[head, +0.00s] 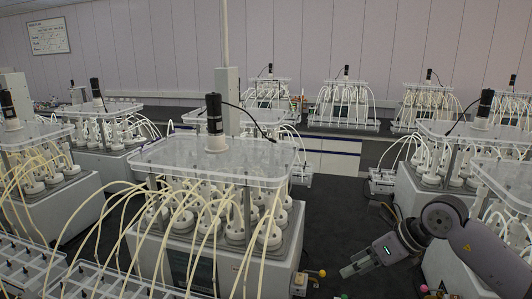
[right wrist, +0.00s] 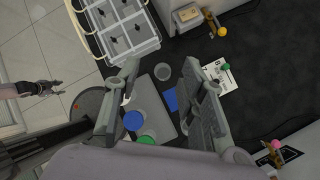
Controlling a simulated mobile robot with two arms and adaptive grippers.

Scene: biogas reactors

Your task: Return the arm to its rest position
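My right gripper (head: 350,270) is at the lower right of the head view, in front of the dark bench top and right of the front reactor. In the right wrist view its two fingers (right wrist: 160,70) stand wide apart with nothing between them, so it is open and empty. Below it lie a grey tray or board (right wrist: 158,97), a blue round lid (right wrist: 134,121), a green round lid (right wrist: 146,140) and a clear round vessel (right wrist: 162,71). What looks like my left gripper (right wrist: 52,87) shows small at the left of the right wrist view; its opening is unclear.
The front biogas reactor (head: 215,162), with tubes and a motor on top, stands close to the left of my right gripper. Another reactor (head: 480,131) stands to the right. A yellow knob (head: 322,273) sits near the gripper. Dark surface (head: 340,215) between them is clear.

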